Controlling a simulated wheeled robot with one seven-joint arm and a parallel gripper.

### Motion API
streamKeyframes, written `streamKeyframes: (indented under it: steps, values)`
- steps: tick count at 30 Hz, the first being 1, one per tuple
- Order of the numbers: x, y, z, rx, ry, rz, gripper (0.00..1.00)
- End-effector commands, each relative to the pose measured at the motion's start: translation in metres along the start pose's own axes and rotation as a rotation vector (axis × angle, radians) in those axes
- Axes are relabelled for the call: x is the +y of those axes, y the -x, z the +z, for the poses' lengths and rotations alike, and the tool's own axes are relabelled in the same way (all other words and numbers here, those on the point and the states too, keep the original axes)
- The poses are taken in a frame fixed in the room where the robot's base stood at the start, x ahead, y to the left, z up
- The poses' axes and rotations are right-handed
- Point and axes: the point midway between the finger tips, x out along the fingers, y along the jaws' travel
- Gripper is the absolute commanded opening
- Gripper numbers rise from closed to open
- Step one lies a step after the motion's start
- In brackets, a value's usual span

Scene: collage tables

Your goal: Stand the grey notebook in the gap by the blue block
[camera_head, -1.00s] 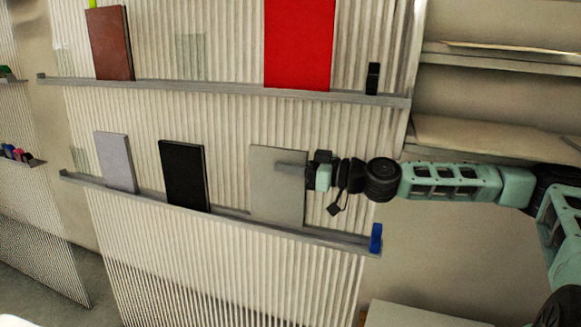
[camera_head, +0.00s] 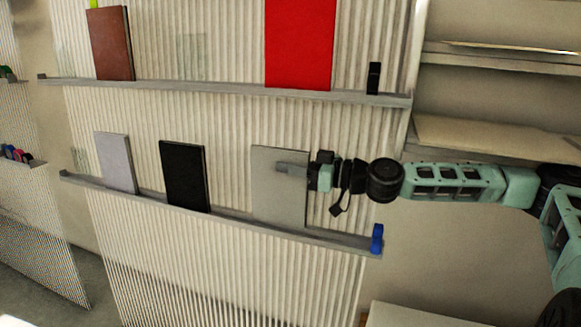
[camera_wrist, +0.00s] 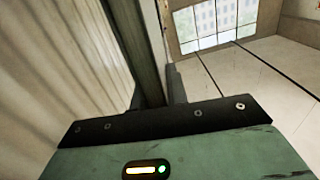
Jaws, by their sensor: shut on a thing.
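The grey notebook (camera_head: 275,205) stands upright, nearly vertical, at the lower ledge (camera_head: 335,238), in front of the ribbed wall panel. The blue block (camera_head: 377,239) sits at the right end of that ledge, with a clear stretch between it and the notebook. My gripper (camera_head: 291,169) reaches in from the right and is shut on the notebook's right edge, in its upper half. Whether the notebook's bottom edge rests on the ledge or hangs just above it, I cannot tell. In the wrist view, a dark upright strip stands beyond the gripper body; I cannot identify it surely.
A black notebook (camera_head: 184,177) and a pale lavender one (camera_head: 115,162) stand further left on the same ledge. The upper ledge (camera_head: 210,88) holds a brown book (camera_head: 110,45), a large red one (camera_head: 300,45) and a black block (camera_head: 373,78). Shelves lie at the right.

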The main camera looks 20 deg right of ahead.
Motion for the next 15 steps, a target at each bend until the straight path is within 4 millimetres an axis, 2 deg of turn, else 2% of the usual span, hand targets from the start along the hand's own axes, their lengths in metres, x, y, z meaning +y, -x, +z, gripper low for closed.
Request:
streamKeyframes:
  steps: [5, 15]
  values:
    - [0.001, 0.000, -0.001, 0.000, 0.003, 0.001, 0.00]
    - [0.001, 0.001, 0.009, 0.000, 0.002, 0.001, 0.00]
